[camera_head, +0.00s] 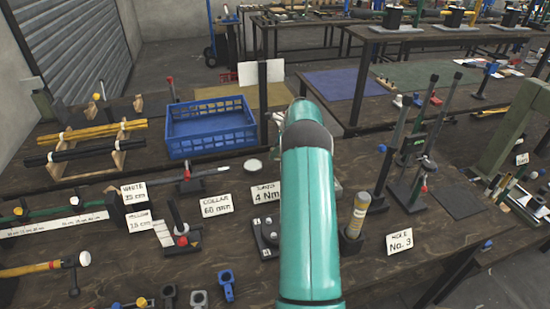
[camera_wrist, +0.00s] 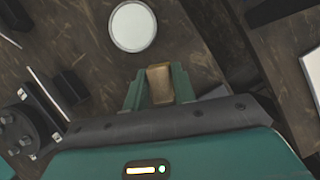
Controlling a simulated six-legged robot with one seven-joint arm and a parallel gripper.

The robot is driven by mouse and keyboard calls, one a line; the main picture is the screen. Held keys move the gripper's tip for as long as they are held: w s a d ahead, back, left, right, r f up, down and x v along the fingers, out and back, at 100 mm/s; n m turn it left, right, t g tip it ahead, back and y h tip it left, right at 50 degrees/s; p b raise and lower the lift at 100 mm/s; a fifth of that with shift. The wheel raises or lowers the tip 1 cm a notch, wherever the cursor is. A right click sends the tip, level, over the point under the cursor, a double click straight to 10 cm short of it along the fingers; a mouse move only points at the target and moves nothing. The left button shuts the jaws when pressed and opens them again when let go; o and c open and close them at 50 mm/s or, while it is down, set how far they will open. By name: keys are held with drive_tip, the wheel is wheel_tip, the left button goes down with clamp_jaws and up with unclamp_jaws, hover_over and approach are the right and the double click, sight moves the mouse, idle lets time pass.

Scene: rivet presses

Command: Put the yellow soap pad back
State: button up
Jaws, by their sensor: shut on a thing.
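In the wrist view my gripper (camera_wrist: 157,88) is shut on a small brownish-yellow block, which looks like the yellow soap pad (camera_wrist: 160,80). The pad sits between the two green fingers, and its lower part is hidden. The disc also shows in the head view (camera_head: 252,165), left of my teal arm. In the head view my arm hides most of the gripper and the pad.
A blue crate (camera_head: 209,127) stands behind the disc. Label cards, including the "4 Nm" card (camera_head: 266,194), stand in front of it.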

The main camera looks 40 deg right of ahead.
drive_tip(key=shift+w+d+f, duration=0.15)
drive_tip(key=shift+d+f, duration=0.05)
drive_tip(key=shift+f, duration=1.6)
drive_tip(key=shift+f, duration=0.1)
drive_tip(key=shift+f, duration=0.1)
drive_tip(key=o, duration=1)
drive_tip(key=shift+o, duration=0.2)
